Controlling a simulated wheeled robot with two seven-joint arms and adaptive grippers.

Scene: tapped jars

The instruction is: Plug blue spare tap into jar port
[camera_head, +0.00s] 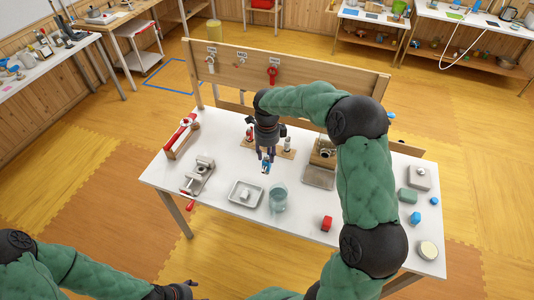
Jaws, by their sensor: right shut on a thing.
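The small blue tap (266,168) is held at the fingertips of my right gripper (266,157), which points down over the middle of the white table. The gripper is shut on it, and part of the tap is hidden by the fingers. A clear bluish jar (278,199) stands on the table just in front of and below the tap in the picture. I cannot make out a port on it. The tap appears apart from the jar. My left gripper (187,288) is low at the bottom edge, off the table; its fingers are too small to read.
A white tray (236,199) sits left of the jar. A wooden rack (284,153) with small bottles stands behind the gripper.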

